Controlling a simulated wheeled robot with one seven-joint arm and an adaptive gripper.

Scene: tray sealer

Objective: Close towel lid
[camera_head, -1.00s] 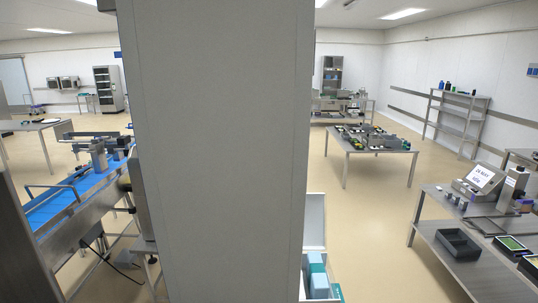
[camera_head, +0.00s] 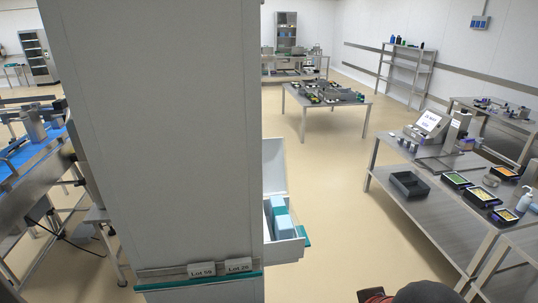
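A white open-topped box (camera_head: 288,250) is fixed at the right side of the big grey column, with light blue and teal packs (camera_head: 280,219) inside. Its white lid (camera_head: 274,165) stands upright, open, behind the packs. The column hides the left part of the box and lid. My gripper's fingers are not in view. A dark rounded part, which looks like part of my arm, shows at the bottom edge, apart from the box.
The grey column (camera_head: 150,140) blocks the left, with two lot labels on its low rail (camera_head: 200,275). A steel table (camera_head: 450,220) with a dark bin (camera_head: 409,185), food trays and a screen stands right. Open floor (camera_head: 330,210) lies between.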

